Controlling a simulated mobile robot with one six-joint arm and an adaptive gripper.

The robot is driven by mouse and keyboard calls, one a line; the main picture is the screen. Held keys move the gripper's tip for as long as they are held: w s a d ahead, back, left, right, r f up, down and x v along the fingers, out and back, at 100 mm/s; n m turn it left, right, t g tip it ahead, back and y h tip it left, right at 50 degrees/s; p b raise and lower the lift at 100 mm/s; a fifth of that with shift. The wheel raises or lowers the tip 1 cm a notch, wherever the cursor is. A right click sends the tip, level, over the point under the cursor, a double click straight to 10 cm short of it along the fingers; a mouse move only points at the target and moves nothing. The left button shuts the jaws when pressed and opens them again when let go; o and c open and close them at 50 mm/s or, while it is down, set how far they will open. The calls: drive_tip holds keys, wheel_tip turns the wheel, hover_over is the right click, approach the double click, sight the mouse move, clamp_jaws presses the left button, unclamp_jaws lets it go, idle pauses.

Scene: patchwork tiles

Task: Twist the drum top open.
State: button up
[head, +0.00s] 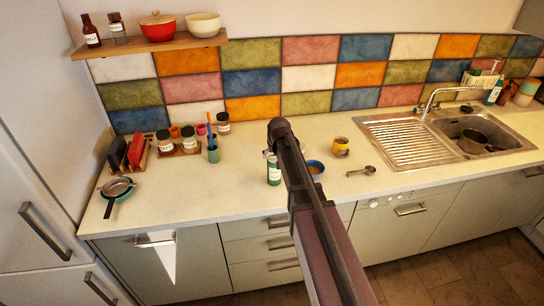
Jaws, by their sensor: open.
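A small green cylindrical container (273,172) with a pale label stands upright on the counter, just left of my arm in the head view. It may be the drum, but I cannot tell for sure. Its top is small and partly covered by my arm, so whether the top is on or loose cannot be told. My dark arm reaches up from the bottom over the counter's front edge and ends above the counter near this container. My gripper's fingers cannot be made out; the arm hides that end.
Right of my arm are a blue bowl (315,168), a yellow mug (341,146) and a metal scoop (362,171). The sink (470,125) holds a pot (473,141).

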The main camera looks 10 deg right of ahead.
drive_tip(key=c, duration=1.2)
drive_tip(key=shift+d+n+y, duration=0.15)
drive_tip(key=shift+n+y, duration=0.35)
drive_tip(key=shift+n, duration=1)
